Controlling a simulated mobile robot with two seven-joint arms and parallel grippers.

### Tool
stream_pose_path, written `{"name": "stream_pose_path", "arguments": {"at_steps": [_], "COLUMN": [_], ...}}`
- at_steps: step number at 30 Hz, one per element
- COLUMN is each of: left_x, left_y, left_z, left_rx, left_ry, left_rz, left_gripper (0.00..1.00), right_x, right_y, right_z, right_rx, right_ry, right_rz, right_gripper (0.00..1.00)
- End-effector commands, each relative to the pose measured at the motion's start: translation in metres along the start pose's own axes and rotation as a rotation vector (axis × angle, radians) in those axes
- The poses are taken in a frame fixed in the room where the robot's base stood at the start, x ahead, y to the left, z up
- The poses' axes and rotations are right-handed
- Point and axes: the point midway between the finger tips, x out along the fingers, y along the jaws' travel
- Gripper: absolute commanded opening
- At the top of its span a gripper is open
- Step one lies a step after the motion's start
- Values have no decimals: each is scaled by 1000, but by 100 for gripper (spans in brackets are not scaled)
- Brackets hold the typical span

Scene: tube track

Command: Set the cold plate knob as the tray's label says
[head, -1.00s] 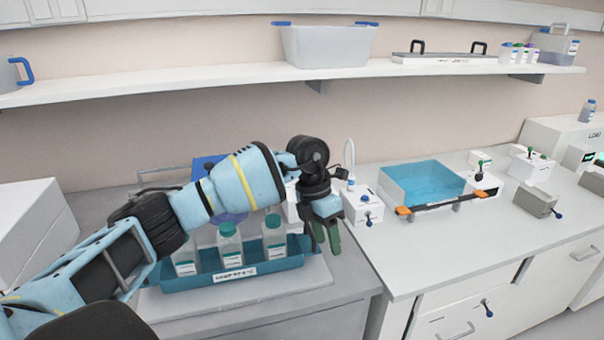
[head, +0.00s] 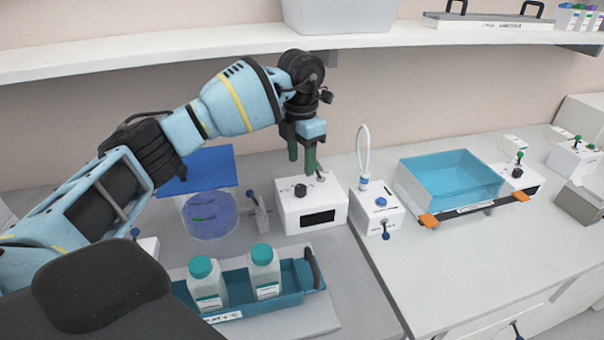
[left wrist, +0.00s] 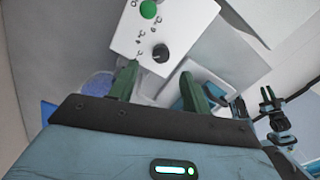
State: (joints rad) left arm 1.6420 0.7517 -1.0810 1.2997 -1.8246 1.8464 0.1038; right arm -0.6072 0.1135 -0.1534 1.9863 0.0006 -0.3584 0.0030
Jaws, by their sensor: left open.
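A white control box (head: 318,222) with a dark display and a black knob (head: 300,190) stands behind the teal tray (head: 290,296). The tray holds white bottles with teal caps, two of them visible, on a pale plate (head: 322,318). Its label (head: 224,316) is partly cut off by my body; "AT" and "°C" seem to show, the number is unclear. My left gripper (head: 302,158) is open and empty, pointing down above the box. In the left wrist view the knob (left wrist: 160,52) lies just beyond the open fingers (left wrist: 160,84), apart from them, with small marks around it.
A green-topped switch (left wrist: 148,9) sits on the same box. A blue-lidded clear container (head: 208,214) stands left of it. A shelf (head: 200,48) runs above.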

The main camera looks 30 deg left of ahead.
Motion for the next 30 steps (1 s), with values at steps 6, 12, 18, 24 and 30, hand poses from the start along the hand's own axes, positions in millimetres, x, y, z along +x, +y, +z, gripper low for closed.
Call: {"name": "stream_pose_path", "arguments": {"at_steps": [6,12,18,24,30], "left_x": [1,18,49,71,78], "left_y": [0,0,0,0,0], "left_z": [0,-1,-1,0,0], "left_rx": [0,0,0,1,1], "left_ry": [1,3,3,2,0], "left_rz": [1,0,0,0,1], "left_gripper": [48,48,48,48,48], "right_x": [-1,-2,-2,-2,-1], "right_y": [0,1,2,2,1], "right_z": [4,5,3,0,-1], "right_rx": [-1,-6,-6,-6,-1], "right_ry": [-7,-11,-6,-2,1], "right_rz": [0,0,1,1,1], "right_gripper": [22,22,22,22,22]}}
